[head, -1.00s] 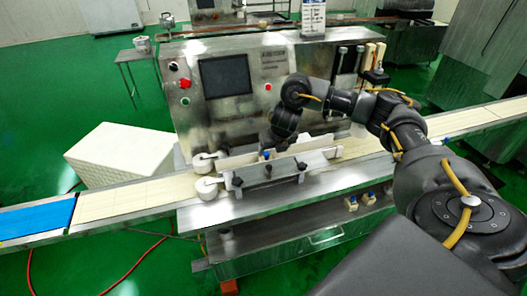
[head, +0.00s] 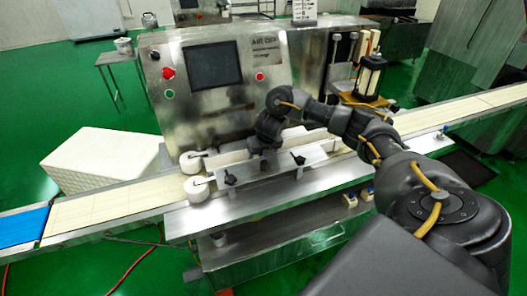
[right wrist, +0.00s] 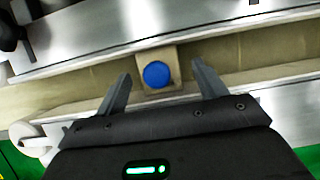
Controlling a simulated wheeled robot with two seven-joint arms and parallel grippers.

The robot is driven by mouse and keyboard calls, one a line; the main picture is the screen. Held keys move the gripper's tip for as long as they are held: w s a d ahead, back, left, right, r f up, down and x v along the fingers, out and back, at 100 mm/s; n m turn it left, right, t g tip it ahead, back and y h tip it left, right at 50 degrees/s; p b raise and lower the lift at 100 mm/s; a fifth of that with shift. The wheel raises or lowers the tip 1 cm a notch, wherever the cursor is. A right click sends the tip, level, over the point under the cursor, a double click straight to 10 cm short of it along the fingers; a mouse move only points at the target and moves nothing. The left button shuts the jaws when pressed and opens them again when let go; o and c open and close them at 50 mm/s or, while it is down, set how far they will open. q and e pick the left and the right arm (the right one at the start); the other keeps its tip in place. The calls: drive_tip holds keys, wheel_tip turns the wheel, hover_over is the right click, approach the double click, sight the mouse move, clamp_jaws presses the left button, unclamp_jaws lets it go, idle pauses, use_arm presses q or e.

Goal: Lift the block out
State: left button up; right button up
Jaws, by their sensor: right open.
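The block (right wrist: 172,58) shows in the right wrist view as a beige piece with a round blue knob (right wrist: 156,74) on it. It sits between two metal guide rails over the cream conveyor belt. My right gripper (right wrist: 161,70) is open, with one finger on each side of the knob and a gap on both sides. In the head view the right gripper (head: 263,146) points down over the rails of the machine, and I cannot make out the block there. My left gripper is not in view.
The front guide rail (head: 262,173) has black clamp knobs. Two white rollers (head: 197,187) stand at its left end. The steel machine panel (head: 215,100) rises close behind. The belt (head: 100,207) runs clear to the left, beside a cream crate (head: 95,160).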

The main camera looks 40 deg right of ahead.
sight(261, 155)
drive_tip(key=shift+w+d+f, duration=0.1)
drive_tip(key=shift+w+f, duration=0.1)
drive_tip(key=shift+f, duration=0.4)
drive_tip(key=shift+w+f, duration=0.15)
drive_tip(key=shift+f, duration=0.2)
drive_tip(key=shift+w+d+f, duration=0.1)
drive_tip(key=shift+f, duration=0.15)
drive_tip(key=shift+w+f, duration=0.1)
drive_tip(key=shift+f, duration=0.1)
drive_tip(key=c, duration=1.1)
use_arm(q)
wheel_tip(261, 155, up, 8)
drive_tip(key=p, duration=0.8)
use_arm(e)
drive_tip(key=shift+r, duration=4.55)
